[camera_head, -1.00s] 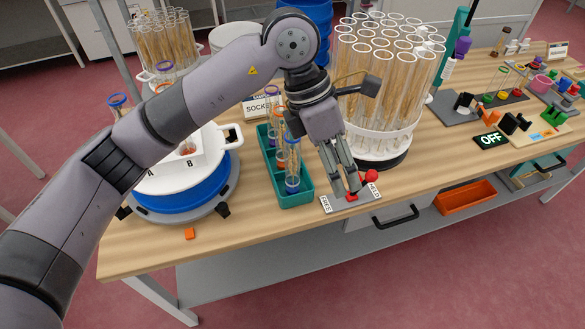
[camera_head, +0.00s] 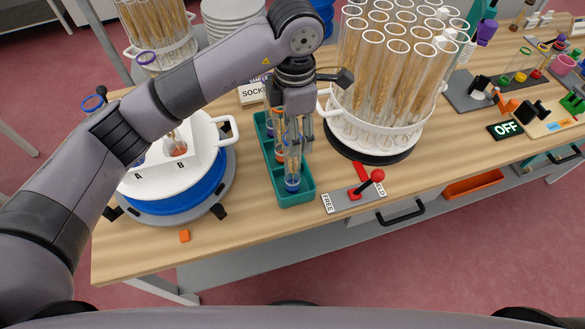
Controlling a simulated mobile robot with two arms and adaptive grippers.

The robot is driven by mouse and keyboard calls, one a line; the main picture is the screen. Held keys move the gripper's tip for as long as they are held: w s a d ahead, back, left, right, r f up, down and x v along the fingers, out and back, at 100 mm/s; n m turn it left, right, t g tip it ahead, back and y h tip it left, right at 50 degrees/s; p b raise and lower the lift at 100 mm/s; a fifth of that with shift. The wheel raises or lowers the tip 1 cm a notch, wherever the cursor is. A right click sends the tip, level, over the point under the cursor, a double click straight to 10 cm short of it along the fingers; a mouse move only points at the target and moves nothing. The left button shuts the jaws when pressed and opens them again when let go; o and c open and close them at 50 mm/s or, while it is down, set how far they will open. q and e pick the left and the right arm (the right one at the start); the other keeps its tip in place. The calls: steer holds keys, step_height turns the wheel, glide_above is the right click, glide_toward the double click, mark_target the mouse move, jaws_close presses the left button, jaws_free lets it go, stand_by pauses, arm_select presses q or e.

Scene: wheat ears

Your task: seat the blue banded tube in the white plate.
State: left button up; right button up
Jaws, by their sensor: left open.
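The blue banded tube (camera_head: 292,170) stands at the front end of a teal rack (camera_head: 301,198), with a dark blue band near its foot. My open left gripper (camera_head: 295,142) is above the front of the rack, its fingers at this tube's upper part. They hide the tube's top, and I cannot tell whether they touch it. The white plate (camera_head: 202,152), marked A and B, lies on top of a round blue-and-white unit (camera_head: 190,196) at the left, partly behind my left arm. An orange-marked tube (camera_head: 178,148) stands in the plate near B. My right gripper is not in view.
A red-knobbed lever (camera_head: 376,176) leans toward the right-hand label on its FREE plate. A large white basket (camera_head: 372,140) of wheat tubes stands right of the rack. An OFF sign (camera_head: 506,129) is further right.

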arm_select(q)
steer(key=p, duration=0.1)
glide_above(292, 166)
steer(key=w, duration=0.1)
steer(key=f, duration=0.4)
steer(key=shift+w+d+f, duration=0.2)
steer(key=shift+f, duration=0.05)
steer(key=f, duration=0.1)
steer(key=f+p, duration=0.1)
steer(key=f, duration=0.1)
steer(key=f+p, duration=0.1)
steer(key=f, duration=0.1)
steer(key=shift+w+a+f, duration=0.1)
steer(key=shift+w+a, duration=0.05)
steer(key=shift+w, duration=0.15)
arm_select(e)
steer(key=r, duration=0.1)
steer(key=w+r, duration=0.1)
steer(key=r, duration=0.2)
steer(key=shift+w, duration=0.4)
arm_select(q)
steer(key=shift+c, duration=0.5)
jaws_close()
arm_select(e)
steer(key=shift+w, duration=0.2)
